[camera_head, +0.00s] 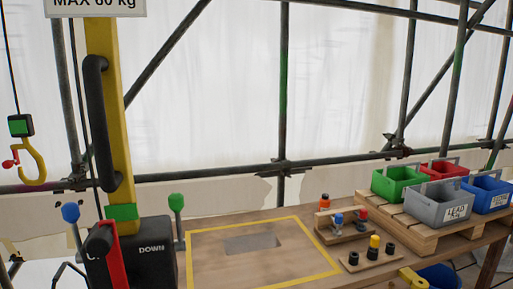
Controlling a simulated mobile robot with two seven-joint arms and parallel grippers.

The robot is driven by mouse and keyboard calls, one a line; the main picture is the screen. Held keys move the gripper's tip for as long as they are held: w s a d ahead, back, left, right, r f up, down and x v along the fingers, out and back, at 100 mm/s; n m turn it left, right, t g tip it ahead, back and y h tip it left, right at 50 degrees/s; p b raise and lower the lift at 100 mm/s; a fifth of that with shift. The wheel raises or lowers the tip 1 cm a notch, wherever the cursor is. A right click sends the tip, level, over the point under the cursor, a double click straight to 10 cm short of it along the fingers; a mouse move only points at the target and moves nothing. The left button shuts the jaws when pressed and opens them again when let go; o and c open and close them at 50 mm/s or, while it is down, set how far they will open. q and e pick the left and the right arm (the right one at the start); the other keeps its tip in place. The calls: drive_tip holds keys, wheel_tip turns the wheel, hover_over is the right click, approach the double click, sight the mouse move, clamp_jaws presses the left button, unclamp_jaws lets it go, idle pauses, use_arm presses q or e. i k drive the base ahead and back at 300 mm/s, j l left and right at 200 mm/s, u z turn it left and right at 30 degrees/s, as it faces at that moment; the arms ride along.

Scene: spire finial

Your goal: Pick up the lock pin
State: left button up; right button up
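No part is labelled as the lock pin, and I cannot tell which one it is. Small knobbed parts stand at the right of the wooden table: an orange-topped one (325,202), a blue-topped one (338,219) and a red-topped one (361,215) at a wooden holder (340,236), and a yellow-topped one (375,243) on a wooden strip (371,260) between black pieces (353,258). Neither of my grippers is in view.
A yellow-taped area (215,270) with a grey rectangle (252,242) is clear. At left stand a yellow post (118,190), a black lever box (150,255) and a hanging yellow hook (36,163). Green (395,184), red, grey (437,207) and blue bins stand on a pallet.

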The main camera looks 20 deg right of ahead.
sight(338, 217)
drive_tip(key=i+l+u, duration=0.15)
drive_tip(key=l+u, duration=0.15)
drive_tip(key=l, duration=0.65)
drive_tip(key=l+u, duration=0.25)
drive_tip(key=l, duration=0.65)
